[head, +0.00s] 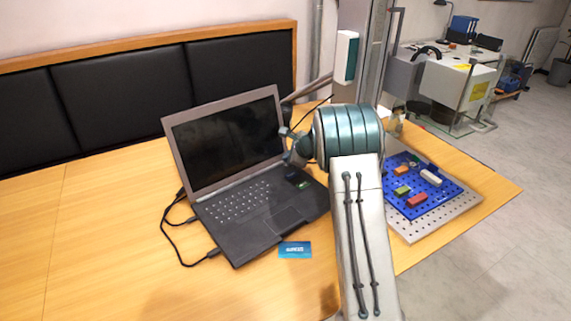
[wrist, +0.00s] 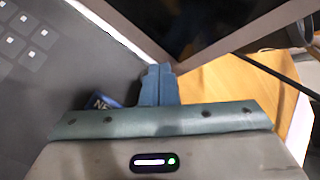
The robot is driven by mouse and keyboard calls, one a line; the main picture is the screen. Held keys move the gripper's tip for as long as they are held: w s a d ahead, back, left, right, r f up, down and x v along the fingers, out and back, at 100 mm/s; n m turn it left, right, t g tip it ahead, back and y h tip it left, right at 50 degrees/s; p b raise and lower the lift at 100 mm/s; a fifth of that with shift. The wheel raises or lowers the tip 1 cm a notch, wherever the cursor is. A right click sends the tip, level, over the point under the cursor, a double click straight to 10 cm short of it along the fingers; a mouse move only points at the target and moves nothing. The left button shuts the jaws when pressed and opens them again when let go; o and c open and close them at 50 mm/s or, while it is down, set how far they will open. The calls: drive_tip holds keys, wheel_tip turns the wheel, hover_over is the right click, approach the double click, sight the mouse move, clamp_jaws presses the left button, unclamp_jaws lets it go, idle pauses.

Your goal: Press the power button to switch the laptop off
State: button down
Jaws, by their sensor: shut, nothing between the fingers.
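The dark laptop (head: 262,222) stands open on the wooden table, its screen (head: 228,140) black. My gripper (head: 290,157) is over the right side of the laptop, near the hinge. In the wrist view its fingers (wrist: 158,82) are shut together and empty, close to the laptop's hinge-side right corner. I cannot make out the power button; my gripper may be hiding it. Whether the fingertips touch the laptop is unclear.
A blue card (head: 295,250) lies in front of the laptop. Black cables (head: 168,232) run along its left side. A blue pegboard (head: 437,203) with several coloured blocks sits on a grey plate at the right. The table's left part is clear.

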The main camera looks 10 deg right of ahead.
wheel_tip(320, 180, up, 6)
drive_tip(key=p, duration=0.4)
drive_tip(key=shift+p, duration=0.4)
idle(1.9)
